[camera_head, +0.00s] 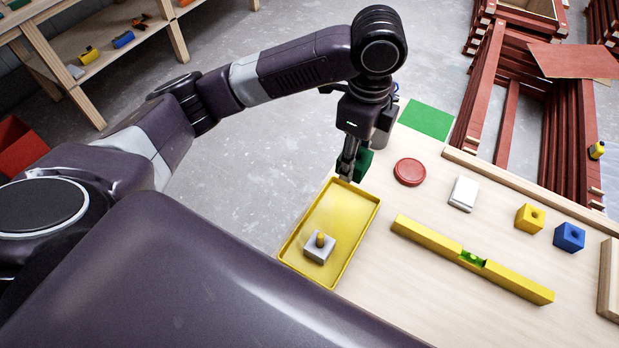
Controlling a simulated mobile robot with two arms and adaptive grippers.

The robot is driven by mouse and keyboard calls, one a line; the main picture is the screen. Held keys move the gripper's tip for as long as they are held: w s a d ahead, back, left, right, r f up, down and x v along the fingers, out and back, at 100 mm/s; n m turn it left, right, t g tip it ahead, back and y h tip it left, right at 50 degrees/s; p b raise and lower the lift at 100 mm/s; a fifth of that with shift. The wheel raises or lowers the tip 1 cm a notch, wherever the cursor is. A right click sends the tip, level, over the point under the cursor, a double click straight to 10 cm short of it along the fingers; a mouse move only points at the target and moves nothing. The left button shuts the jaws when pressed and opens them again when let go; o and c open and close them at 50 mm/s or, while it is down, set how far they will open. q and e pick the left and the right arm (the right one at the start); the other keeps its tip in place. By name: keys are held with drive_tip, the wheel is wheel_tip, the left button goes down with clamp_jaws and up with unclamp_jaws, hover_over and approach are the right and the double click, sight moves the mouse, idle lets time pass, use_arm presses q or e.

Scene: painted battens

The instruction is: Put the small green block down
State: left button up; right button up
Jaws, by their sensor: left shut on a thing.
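A small dark green block (363,163) is in my left gripper (352,168), at the far left part of the wooden table. The gripper points down and is shut on the block. Its fingers partly hide the block. The block is just beyond the far end of a yellow tray (345,235). I cannot tell whether it touches the table. My right gripper is not in view.
The tray holds a grey block with a yellow peg (319,248). A green square (426,119), red disc (409,172), white block (463,194), yellow block (529,218) and blue block (569,237) are on the table (385,285). A yellow level (430,240) lies across it.

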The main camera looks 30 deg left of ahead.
use_arm(q)
drive_tip(key=shift+a+f, duration=0.2)
drive_tip(key=shift+f, duration=0.1)
drive_tip(key=p, duration=0.2)
hover_over(342, 212)
wheel_tip(342, 212, down, 15)
drive_tip(key=shift+r, duration=0.2)
wheel_tip(342, 212, down, 4)
drive_tip(key=shift+s+d+r, duration=0.1)
drive_tip(key=shift+f, duration=0.45)
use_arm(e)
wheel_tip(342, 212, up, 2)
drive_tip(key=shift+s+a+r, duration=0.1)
use_arm(q)
drive_tip(key=shift+f, duration=0.1)
drive_tip(key=o, duration=1.1)
drive_tip(key=shift+o, duration=0.2)
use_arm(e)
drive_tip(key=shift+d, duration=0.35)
